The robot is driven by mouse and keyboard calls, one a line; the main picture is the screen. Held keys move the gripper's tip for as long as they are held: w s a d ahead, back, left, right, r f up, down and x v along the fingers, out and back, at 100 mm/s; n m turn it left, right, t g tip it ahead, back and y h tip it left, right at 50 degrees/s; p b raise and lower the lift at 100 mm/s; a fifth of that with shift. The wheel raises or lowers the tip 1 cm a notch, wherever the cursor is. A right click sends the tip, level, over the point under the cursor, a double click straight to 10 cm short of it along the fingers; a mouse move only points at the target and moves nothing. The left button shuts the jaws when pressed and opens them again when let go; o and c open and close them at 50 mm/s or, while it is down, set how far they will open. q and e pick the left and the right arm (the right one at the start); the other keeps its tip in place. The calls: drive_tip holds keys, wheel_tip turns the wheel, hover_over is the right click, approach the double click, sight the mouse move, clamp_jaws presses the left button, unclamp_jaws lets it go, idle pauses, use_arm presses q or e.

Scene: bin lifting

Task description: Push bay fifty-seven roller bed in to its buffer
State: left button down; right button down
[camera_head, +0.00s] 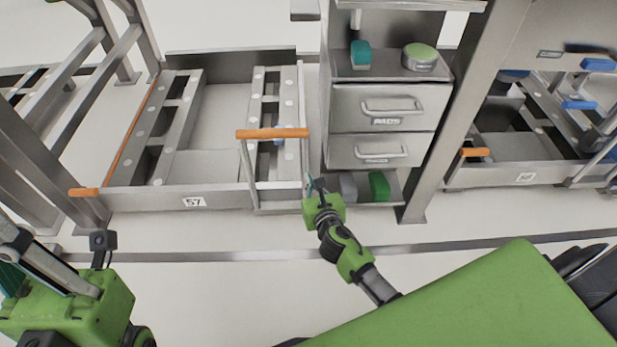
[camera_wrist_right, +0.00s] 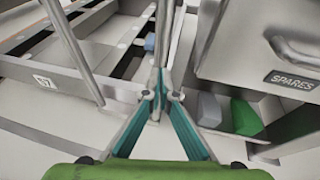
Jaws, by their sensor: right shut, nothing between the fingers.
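The bay fifty-seven roller bed (camera_head: 145,200) is a grey metal frame with roller rails, at the left of the head view, with a "57" label on its front. Its front wall also shows in the right wrist view (camera_wrist_right: 75,90). An upright handle with an orange grip (camera_head: 272,133) stands at its front right. My right gripper (camera_head: 312,184) is shut and empty at the bed's front right corner; in the right wrist view its teal fingertips (camera_wrist_right: 159,92) meet close to a grey upright post. I cannot tell if they touch it.
A drawer cabinet (camera_head: 384,108) marked PADS and SPARES stands right of the bed. Its low shelf holds a grey block (camera_head: 348,187) and a green block (camera_head: 379,186). Bay 58's bed (camera_head: 510,175) is further right. The floor in front is clear.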

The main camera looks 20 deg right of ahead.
drive_tip(key=shift+w+d, duration=0.15)
drive_tip(key=shift+w, duration=0.95)
drive_tip(key=w, duration=0.2)
drive_tip(key=w+d, duration=0.1)
drive_tip(key=w, duration=0.1)
drive_tip(key=w+d, duration=0.1)
drive_tip(key=shift+w, duration=0.4)
drive_tip(key=shift+w+d+r, duration=0.15)
drive_tip(key=shift+d+r, duration=0.15)
drive_tip(key=shift+r, duration=0.05)
